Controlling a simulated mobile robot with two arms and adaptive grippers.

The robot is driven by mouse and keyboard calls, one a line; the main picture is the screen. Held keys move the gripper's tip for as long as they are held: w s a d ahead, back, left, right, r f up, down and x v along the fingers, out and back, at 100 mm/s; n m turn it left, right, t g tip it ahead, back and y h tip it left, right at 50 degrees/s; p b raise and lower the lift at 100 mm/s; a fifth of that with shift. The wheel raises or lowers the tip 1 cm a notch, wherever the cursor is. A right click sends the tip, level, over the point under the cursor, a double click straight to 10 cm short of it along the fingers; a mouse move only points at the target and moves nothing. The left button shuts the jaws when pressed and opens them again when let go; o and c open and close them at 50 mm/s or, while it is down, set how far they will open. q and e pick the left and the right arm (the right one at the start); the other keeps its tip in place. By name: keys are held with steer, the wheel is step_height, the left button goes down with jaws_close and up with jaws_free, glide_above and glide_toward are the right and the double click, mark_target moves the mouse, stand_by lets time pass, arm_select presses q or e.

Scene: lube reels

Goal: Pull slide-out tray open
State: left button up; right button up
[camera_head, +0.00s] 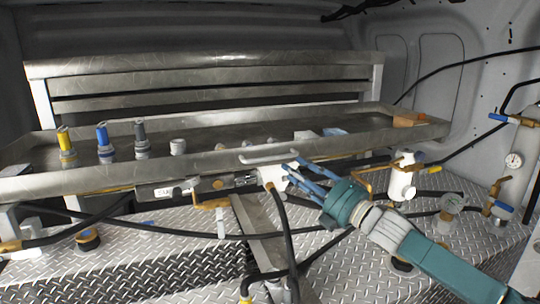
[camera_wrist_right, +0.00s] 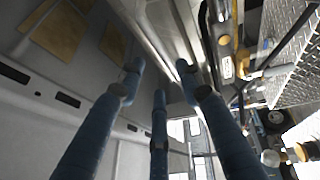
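The slide-out tray (camera_head: 90,181) is a long, shallow metal tray across the middle of the head view. A pale bar handle (camera_head: 268,156) sits on its front rim near the middle. My right gripper (camera_head: 293,172) comes in from the lower right, with its blue fingers just right of the handle and close to the tray's front. In the right wrist view its fingers (camera_wrist_right: 158,75) are spread apart with nothing clearly held between them. I cannot tell whether a finger touches the handle or rim. My left gripper is not in view.
Yellow (camera_head: 66,146), blue (camera_head: 104,143) and grey (camera_head: 141,139) nozzle-like items stand in the tray at left. Black hoses (camera_head: 285,235) cross below and in front. Diamond-plate floor (camera_head: 165,250) lies beneath.

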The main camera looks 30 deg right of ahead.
mark_target(272, 158)
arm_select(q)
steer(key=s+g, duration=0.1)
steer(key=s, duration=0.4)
arm_select(e)
steer(key=p+x, duration=0.3)
steer(key=x, duration=0.5)
steer(key=shift+w+a+f, duration=0.1)
steer(key=shift+w, duration=0.35)
steer(key=shift+w+a, duration=0.15)
steer(key=shift+w, duration=0.35)
jaws_close()
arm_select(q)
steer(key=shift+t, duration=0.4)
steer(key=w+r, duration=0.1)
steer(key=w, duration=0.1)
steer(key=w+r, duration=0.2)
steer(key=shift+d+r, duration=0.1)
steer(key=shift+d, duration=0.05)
arm_select(e)
steer(key=shift+a+f, duration=0.1)
